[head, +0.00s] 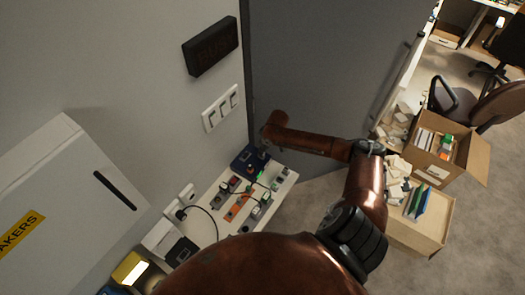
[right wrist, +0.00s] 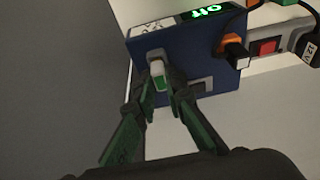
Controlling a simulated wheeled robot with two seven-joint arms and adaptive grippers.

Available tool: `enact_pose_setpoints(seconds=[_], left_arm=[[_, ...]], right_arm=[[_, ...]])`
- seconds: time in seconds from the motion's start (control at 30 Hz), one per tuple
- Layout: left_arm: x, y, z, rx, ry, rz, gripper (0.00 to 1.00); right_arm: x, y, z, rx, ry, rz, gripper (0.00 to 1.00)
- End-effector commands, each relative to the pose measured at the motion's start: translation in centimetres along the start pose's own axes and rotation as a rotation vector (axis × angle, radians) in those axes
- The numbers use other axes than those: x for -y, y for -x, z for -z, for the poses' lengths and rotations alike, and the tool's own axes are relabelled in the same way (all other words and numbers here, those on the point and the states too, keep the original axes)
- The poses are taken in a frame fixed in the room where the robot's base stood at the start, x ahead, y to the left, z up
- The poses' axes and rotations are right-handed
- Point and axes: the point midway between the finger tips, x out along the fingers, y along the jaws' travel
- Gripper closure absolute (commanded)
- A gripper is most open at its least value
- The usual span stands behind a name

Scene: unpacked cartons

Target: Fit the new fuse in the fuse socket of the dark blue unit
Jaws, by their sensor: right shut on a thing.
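The dark blue unit (head: 241,158) lies at the far end of the white board in the head view. It fills the upper middle of the right wrist view (right wrist: 190,50), with a lit green display (right wrist: 206,12). My right gripper (head: 262,151) is over the unit. In the right wrist view its fingertips (right wrist: 160,90) are shut on a small white and green piece, the fuse (right wrist: 158,79), against a grey part on the unit's face. I cannot tell how deep the fuse sits; the fingers hide part of it. My left gripper is out of view.
An orange plug (right wrist: 231,44) and a red switch (right wrist: 266,47) are close to the right of the fingers. The white board (head: 206,205) carries several small devices and cables. A wall and a grey door (head: 330,70) stand close behind. Open cartons (head: 440,155) are at the right.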

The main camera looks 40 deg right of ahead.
Motion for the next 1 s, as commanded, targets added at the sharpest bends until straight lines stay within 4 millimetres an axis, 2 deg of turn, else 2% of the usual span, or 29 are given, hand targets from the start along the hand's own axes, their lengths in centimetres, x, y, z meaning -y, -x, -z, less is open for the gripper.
enact_pose_setpoints(seconds=[0.47,0.5,0.73,1.0], left_arm=[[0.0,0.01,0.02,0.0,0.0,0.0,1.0],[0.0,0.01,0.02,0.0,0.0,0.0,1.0],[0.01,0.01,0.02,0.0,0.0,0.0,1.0],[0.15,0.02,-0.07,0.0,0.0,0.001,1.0]], right_arm=[[0.01,-0.46,-0.14,0.0,0.0,0.0,1.0],[0.01,-0.46,-0.14,0.0,0.0,0.0,0.86],[0.01,-0.44,-0.13,0.0,0.0,0.0,0.71],[0.0,-0.42,-0.13,0.0,0.0,0.0,0.69]])
